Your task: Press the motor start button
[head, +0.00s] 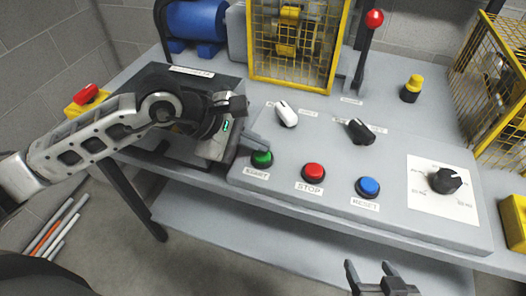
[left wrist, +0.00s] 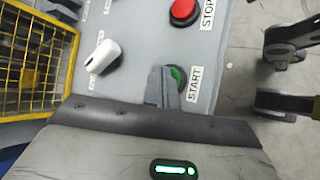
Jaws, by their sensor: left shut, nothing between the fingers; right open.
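The green start button (head: 262,158) sits at the left of the grey control panel (head: 330,160), above a label reading START. My left gripper (head: 254,141) is shut and empty, with its fingertips just above and behind the green button in the head view. In the left wrist view the fingers partly cover the green button (left wrist: 177,76); I cannot tell whether they touch it. My right gripper (head: 378,276) is open and empty at the bottom of the head view, in front of the bench and away from the panel.
A red STOP button (head: 313,172) and a blue RESET button (head: 368,187) stand to the right of the green one. A white switch (head: 287,114), a black switch (head: 360,131) and a black dial (head: 444,181) are also on the panel. A yellow cage (head: 296,45) stands behind.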

